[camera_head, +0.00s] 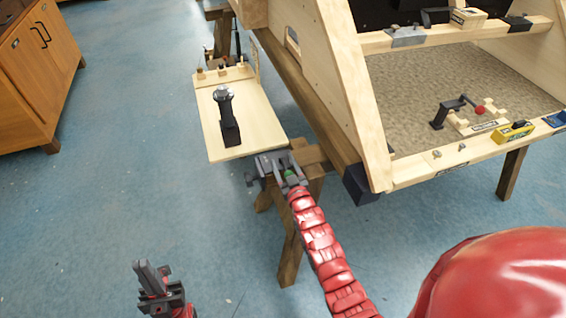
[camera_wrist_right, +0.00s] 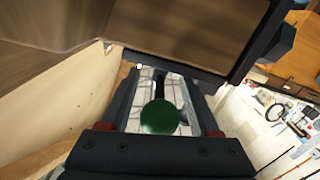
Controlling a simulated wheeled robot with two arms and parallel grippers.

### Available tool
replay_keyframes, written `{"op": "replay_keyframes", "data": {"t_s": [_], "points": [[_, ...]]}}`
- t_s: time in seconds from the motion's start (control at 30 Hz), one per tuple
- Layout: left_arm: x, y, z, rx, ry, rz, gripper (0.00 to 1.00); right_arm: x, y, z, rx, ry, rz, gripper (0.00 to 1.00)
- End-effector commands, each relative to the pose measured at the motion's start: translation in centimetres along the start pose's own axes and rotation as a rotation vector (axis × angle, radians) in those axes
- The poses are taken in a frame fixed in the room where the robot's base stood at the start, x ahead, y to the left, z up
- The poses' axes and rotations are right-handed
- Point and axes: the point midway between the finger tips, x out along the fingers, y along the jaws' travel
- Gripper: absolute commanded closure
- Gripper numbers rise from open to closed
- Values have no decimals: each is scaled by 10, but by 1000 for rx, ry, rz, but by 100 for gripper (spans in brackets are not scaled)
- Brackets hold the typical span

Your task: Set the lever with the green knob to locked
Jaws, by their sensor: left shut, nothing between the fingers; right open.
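The green knob (camera_wrist_right: 159,117) shows large between the two fingers of my right gripper (camera_wrist_right: 161,85) in the right wrist view. A small bit of the green knob (camera_head: 291,173) also shows at my right gripper (camera_head: 275,168) in the head view, beside the wooden frame's lower left corner. The right gripper is open, with its fingers on either side of the knob; I cannot tell whether they touch it. The lever's arm and any locked marking are hidden. My left gripper (camera_head: 153,283) is shut and empty, low over the floor at lower left.
A wooden side board (camera_head: 252,122) carrying a black-handled tool (camera_head: 227,115) lies just beyond the right gripper. A sawhorse (camera_head: 290,255) supports the wooden frame (camera_head: 360,120). A red-knobbed lever (camera_head: 455,112) sits farther right. Blue floor (camera_head: 120,190) is open at left.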

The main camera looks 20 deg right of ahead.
Motion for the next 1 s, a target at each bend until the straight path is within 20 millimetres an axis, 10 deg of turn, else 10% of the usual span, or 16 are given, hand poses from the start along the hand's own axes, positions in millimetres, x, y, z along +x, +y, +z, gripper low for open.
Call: {"op": "replay_keyframes", "data": {"t_s": [0.37,0.73,1.0], "points": [[0,0,0,0,0,0,100,7,0,0,1,0,1,37],[0,0,0,0,0,0,100,7,0,0,1,0,1,100],[0,0,0,0,0,0,100,6,0,0,1,0,0,100]]}}
